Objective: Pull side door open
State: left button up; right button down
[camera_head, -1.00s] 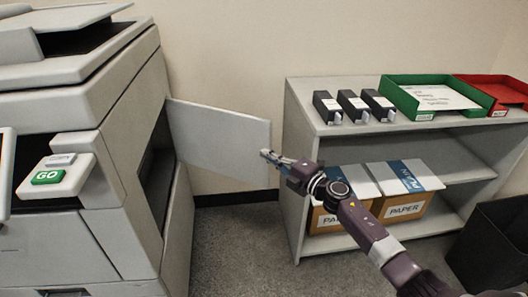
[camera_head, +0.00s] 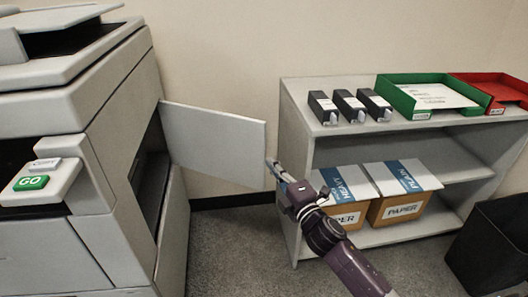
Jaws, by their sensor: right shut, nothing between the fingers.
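The side door (camera_head: 215,143) is a pale grey panel on the right side of the copier (camera_head: 108,130). It stands swung out from the copier's side, with a dark opening behind its hinge edge. My right gripper (camera_head: 271,165) is shut and empty. Its tip is at the door's free right edge, near the lower corner; I cannot tell whether it touches. My left gripper is not in view.
A grey shelf unit (camera_head: 297,150) stands to the right, close to my right arm. It holds black cartridges (camera_head: 350,106), a green tray (camera_head: 432,98), a red tray (camera_head: 490,90) and paper boxes (camera_head: 403,206). A black bin (camera_head: 492,248) is at lower right.

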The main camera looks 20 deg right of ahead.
jog(key=s+a+m+h, duration=0.1)
jog(key=a, duration=0.1)
jog(key=g+b, duration=0.1)
jog(key=b, duration=0.1)
send_near(258, 140)
jog(key=w+a, duration=0.1)
jog(key=a, duration=0.2)
jog(key=w, duration=0.1)
jog(key=w+d, duration=0.1)
jog(key=w, duration=0.1)
jog(key=w+d, duration=0.1)
jog(key=shift+w+d+b, duration=0.1)
jog(key=shift+w+b, duration=0.05)
jog(key=shift+b, duration=0.15)
jog(key=shift+w+d, duration=0.3)
jog(key=shift+d, duration=0.1)
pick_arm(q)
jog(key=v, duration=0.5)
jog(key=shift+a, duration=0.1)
